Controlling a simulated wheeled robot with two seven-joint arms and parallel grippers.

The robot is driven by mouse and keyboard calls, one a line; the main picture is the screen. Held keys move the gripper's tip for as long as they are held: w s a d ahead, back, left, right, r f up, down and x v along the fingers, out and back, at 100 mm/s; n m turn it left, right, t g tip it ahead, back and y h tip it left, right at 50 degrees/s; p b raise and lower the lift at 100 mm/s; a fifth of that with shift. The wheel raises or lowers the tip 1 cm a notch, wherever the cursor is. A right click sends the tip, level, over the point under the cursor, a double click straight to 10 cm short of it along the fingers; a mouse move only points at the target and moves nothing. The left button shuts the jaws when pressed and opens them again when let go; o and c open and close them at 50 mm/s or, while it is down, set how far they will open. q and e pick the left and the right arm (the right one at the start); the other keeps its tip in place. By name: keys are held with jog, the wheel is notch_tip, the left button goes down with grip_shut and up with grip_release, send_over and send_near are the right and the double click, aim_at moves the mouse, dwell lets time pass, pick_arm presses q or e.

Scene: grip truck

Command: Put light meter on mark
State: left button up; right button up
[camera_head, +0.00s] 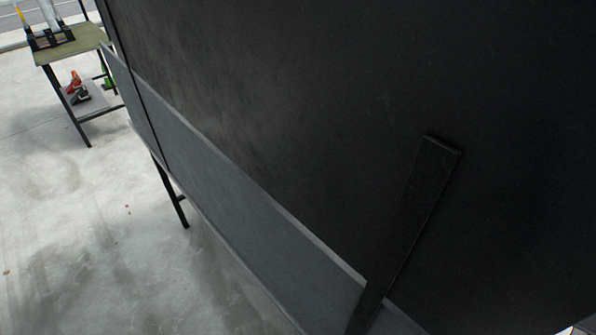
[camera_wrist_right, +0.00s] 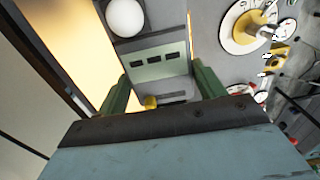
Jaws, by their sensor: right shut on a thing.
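The light meter (camera_wrist_right: 160,66) is in the right wrist view, a grey body with a pale face, dark slots and a white dome at its far end. My right gripper (camera_wrist_right: 166,88) has its two green fingers on either side of the body and is shut on it. A small yellow part shows by the left finger. The head view shows neither gripper nor the light meter. I cannot make out the mark in either view.
A large black panel (camera_head: 330,90) with a grey lower strip (camera_head: 220,180) fills most of the head view. A bench (camera_head: 75,38) with gear stands at upper left on open concrete floor (camera_head: 70,230). The wrist view shows a white disc (camera_wrist_right: 243,27) and clutter at right.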

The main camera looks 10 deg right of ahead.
jog(key=shift+f, duration=0.7)
notch_tip(320, 180, down, 3)
jog(key=shift+p, duration=0.3)
jog(key=shift+f, duration=0.2)
pick_arm(q)
jog(key=shift+w+d+r, duration=0.1)
jog(key=shift+w+r, duration=0.35)
jog(key=shift+w, duration=0.15)
pick_arm(e)
jog(key=shift+f, duration=0.2)
jog(key=o, duration=1.3)
